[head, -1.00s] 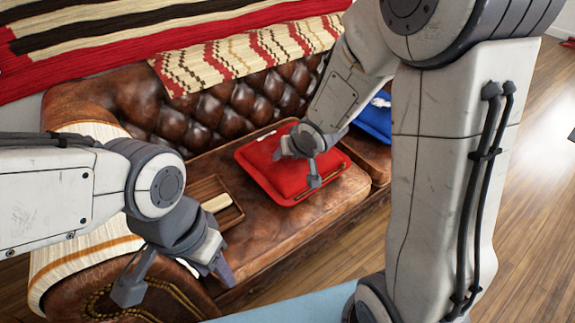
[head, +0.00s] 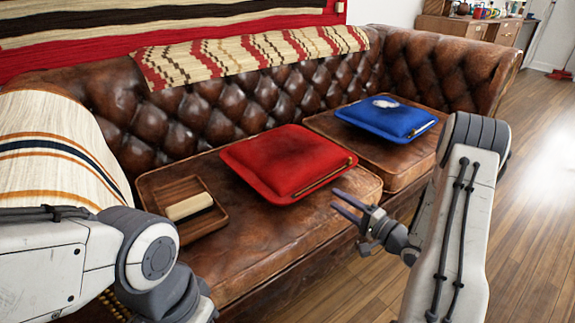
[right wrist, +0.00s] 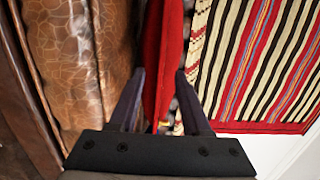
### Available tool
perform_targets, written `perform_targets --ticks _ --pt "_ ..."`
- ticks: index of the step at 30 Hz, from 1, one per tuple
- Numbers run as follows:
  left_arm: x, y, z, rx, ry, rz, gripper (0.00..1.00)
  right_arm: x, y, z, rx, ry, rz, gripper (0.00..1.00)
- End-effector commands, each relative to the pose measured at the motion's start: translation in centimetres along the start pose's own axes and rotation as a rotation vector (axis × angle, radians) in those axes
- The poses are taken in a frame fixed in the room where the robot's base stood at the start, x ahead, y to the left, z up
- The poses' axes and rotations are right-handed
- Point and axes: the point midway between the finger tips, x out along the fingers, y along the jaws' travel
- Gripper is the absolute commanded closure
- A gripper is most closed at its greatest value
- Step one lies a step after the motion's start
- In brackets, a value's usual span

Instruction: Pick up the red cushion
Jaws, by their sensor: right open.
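The red cushion (head: 283,158) lies flat on the brown leather seat of the sofa. A thin stick-like object (head: 325,178) lies along its front edge. My right gripper (head: 338,204) is open and empty, just in front of the seat and to the right of the cushion's near corner, apart from it. In the right wrist view the red cushion (right wrist: 163,60) shows edge-on between the two open fingers (right wrist: 158,92). My left arm comes in at the lower left, but its fingers are outside the picture.
A wooden tray (head: 158,200) with a pale block (head: 189,206) sits left of the cushion. A blue cushion (head: 385,117) with a white item on it lies to the right. The tufted backrest (head: 215,115) rises behind. Open wooden floor (head: 530,200) is at the right.

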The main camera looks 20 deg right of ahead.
Motion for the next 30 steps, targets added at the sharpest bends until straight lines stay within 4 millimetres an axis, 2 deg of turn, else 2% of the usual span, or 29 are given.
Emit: perform_targets --ticks 3,11,15,18,22,28,29,30 --pt "1.0 -0.1 0.1 0.000 0.000 0.000 0.53 2.0 0.2 0.1 -0.005 -0.005 0.000 0.53" --pt "2.2 -0.2 0.1 0.000 0.000 0.000 0.53 4.2 0.2 -0.1 -0.006 -0.002 0.001 0.53" --pt "3.9 -0.3 0.2 0.000 0.000 0.000 0.53 6.3 0.2 -0.5 -0.009 -0.004 -0.001 0.53" --pt "4.4 -0.3 0.2 0.000 0.000 0.000 0.53 7.7 0.1 -0.5 -0.006 -0.003 0.002 0.53" --pt "4.6 -0.3 0.2 0.000 0.000 0.000 0.53 8.5 -0.2 -0.6 -0.005 -0.001 0.001 0.53" --pt "4.5 -0.3 0.2 0.000 0.000 0.000 0.53 8.5 -0.3 -0.6 -0.003 0.001 0.002 0.53" --pt "4.5 -0.3 0.2 0.000 0.000 0.000 0.53 8.5 -0.3 -0.6 -0.003 0.001 0.003 0.60" --pt "4.5 -0.3 0.2 0.000 0.000 0.000 0.53 8.5 -0.2 -0.6 -0.003 0.001 0.003 0.75"
